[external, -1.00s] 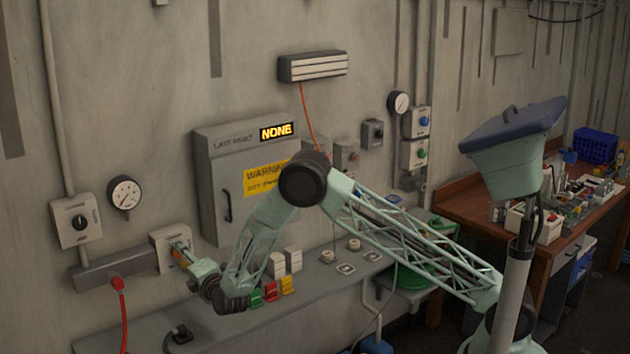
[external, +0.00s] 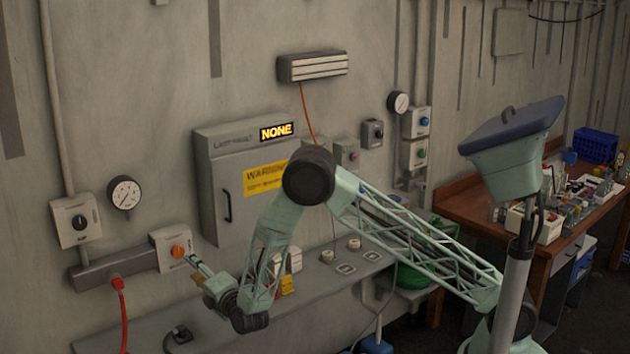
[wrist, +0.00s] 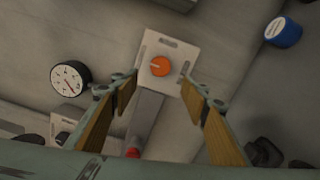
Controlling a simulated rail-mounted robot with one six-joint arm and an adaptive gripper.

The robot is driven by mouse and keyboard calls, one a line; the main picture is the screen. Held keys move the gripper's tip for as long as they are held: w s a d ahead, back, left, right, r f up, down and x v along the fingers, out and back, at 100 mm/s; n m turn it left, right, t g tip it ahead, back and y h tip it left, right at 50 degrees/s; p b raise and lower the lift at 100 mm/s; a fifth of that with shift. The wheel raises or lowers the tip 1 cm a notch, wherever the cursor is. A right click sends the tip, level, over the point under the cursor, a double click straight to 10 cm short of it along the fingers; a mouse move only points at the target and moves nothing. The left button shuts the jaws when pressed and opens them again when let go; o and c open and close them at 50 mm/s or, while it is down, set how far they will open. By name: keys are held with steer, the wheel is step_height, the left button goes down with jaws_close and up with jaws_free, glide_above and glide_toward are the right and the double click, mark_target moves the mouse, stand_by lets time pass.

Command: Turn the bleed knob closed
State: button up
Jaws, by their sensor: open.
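The bleed knob appears to be the orange knob (external: 178,251) on a pale plate (external: 168,241) fixed to the wall above the bench. In the wrist view the orange knob (wrist: 160,66) sits ahead of and between my fingers, with a pale mark on its left side. My gripper (external: 192,262) is just right of and below the knob, apart from it. In the wrist view my gripper (wrist: 158,85) is open and empty, its wood-coloured finger pads either side of the plate. No label on the knob is readable.
A round gauge (external: 124,193) and a box with a black knob (external: 76,219) are on the wall to the left. A red plug with a cable (external: 118,284) hangs below. A grey cabinet (external: 222,180) with a yellow warning label stands to the right.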

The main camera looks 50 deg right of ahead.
steer(key=shift+s+a, duration=0.1)
steer(key=shift+s, duration=0.55)
steer(key=shift+r, duration=0.15)
steer(key=s+d+r+m+g+y, duration=0.25)
steer(key=d+r+m, duration=0.3)
steer(key=r, duration=0.55)
steer(key=s+d+r+m+g+y+b, duration=0.1)
steer(key=s+d+r+m+g, duration=0.1)
steer(key=s+d+r, duration=0.35)
steer(key=s+d+r+m+g+y+b, duration=0.1)
steer(key=s+d+r+g+y, duration=0.15)
steer(key=s, duration=0.65)
steer(key=s+d+m+g+h, duration=0.1)
steer(key=s+d, duration=0.5)
steer(key=s, duration=1)
steer(key=s+d+f+m+g+h+b, duration=0.1)
steer(key=s+d+m+g, duration=0.2)
steer(key=s, duration=1.4)
steer(key=s+d+m+g, duration=0.2)
steer(key=s+d+m, duration=0.4)
steer(key=s+d, duration=0.4)
steer(key=s, duration=0.6)
steer(key=shift+s+d+f+g+h, duration=0.15)
steer(key=shift+s+d+g+h, duration=0.25)
